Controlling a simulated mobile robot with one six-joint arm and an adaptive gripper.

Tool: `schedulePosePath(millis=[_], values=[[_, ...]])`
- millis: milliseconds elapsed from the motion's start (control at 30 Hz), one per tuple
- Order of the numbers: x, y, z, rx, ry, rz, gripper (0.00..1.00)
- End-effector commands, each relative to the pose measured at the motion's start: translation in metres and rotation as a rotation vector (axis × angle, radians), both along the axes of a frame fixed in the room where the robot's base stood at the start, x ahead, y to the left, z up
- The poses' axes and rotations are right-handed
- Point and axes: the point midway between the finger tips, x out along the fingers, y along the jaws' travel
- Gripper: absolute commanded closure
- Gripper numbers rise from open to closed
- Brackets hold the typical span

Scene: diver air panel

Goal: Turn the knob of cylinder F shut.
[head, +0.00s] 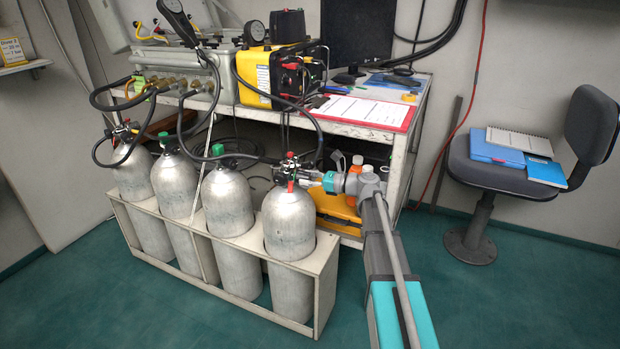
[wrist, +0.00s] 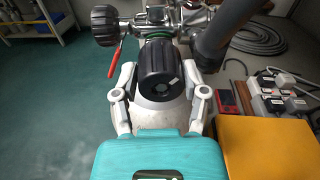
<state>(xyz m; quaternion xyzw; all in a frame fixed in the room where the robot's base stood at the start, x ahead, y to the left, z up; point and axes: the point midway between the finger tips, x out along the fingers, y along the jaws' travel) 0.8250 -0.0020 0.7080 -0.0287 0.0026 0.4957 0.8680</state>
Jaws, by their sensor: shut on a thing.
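Several grey cylinders stand in a row in a rack; no letter F is readable on them. My gripper (head: 314,178) is at the valve on top of the rightmost cylinder (head: 290,240), coming from the right. In the wrist view, the black valve knob (wrist: 160,72) sits between my two gripper fingers, one on each side. My gripper is shut on this knob. A second black knob (wrist: 104,26) and a red tag (wrist: 114,63) show just beyond it on the left. The valve body is partly hidden behind the knob.
The pale rack (head: 218,258) holds the cylinders upright. Black hoses run from the valves to the panel (head: 172,68) on the bench. Power plugs (wrist: 275,95) and a yellow case (wrist: 265,148) lie close on the right in the wrist view. The floor at left is clear.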

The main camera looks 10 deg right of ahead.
Motion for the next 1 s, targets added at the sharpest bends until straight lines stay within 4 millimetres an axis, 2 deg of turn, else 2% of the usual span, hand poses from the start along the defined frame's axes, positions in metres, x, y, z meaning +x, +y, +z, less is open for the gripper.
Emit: schedulePosePath(millis=[600, 1000], values=[[-0.003, 0.0021, -0.0016, 0.264, 0.512, 0.011, 0.91], [-0.0025, 0.0017, -0.0016, 0.374, 0.719, 0.009, 0.91]])
